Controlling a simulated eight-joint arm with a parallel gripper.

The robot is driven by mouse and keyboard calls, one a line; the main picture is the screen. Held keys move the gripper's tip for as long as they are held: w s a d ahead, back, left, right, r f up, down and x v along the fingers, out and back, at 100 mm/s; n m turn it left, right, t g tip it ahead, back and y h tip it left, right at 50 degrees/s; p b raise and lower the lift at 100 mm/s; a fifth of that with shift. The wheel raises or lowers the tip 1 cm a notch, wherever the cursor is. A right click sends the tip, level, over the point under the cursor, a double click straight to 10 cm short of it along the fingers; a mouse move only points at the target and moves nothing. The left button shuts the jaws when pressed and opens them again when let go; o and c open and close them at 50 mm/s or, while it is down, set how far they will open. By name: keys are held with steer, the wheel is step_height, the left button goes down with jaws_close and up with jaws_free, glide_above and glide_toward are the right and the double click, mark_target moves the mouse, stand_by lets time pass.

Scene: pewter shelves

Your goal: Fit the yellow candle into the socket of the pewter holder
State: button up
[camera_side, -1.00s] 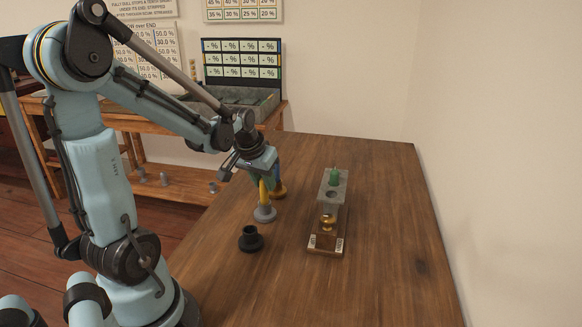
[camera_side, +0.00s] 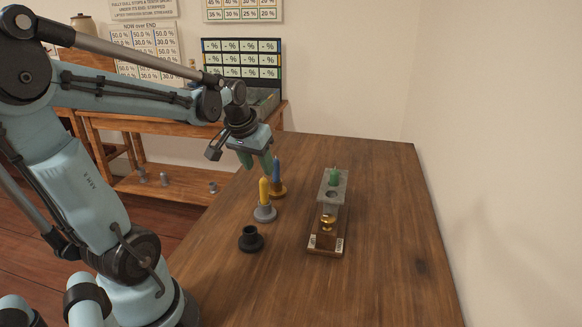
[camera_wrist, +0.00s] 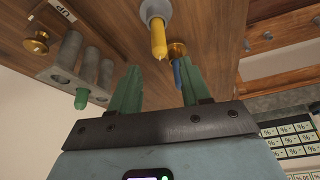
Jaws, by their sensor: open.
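The yellow candle (camera_side: 264,190) stands upright in the round grey pewter holder (camera_side: 265,214) on the table. Its foot is inside the socket, which hides how deep it sits. In the wrist view the candle (camera_wrist: 158,38) and the grey holder (camera_wrist: 155,8) show at the top middle. My gripper (camera_side: 256,165) is open and empty, above and slightly left of the candle in the side view, not touching it. Its two green fingers stand apart in the wrist view (camera_wrist: 158,75), with the candle's tip beyond the gap.
A blue candle (camera_side: 276,168) stands in a brass holder (camera_side: 279,191) just behind. An empty black holder (camera_side: 250,240) is in front. To the right is a grey block with holes (camera_side: 334,204), a green candle (camera_side: 334,176) and a brass knob (camera_side: 327,224). The table's right side is clear.

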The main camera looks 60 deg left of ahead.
steer(key=v, duration=0.6)
steer(key=d+f+m+t+h, duration=0.1)
steer(key=d+f+m, duration=0.2)
steer(key=d, duration=0.6)
steer(key=w+d+f+m+t+h, duration=0.1)
steer(key=d+f+m+t, duration=0.1)
steer(key=d, duration=0.7)
steer(key=shift+f+m, duration=0.55)
steer(key=shift+m, duration=0.15)
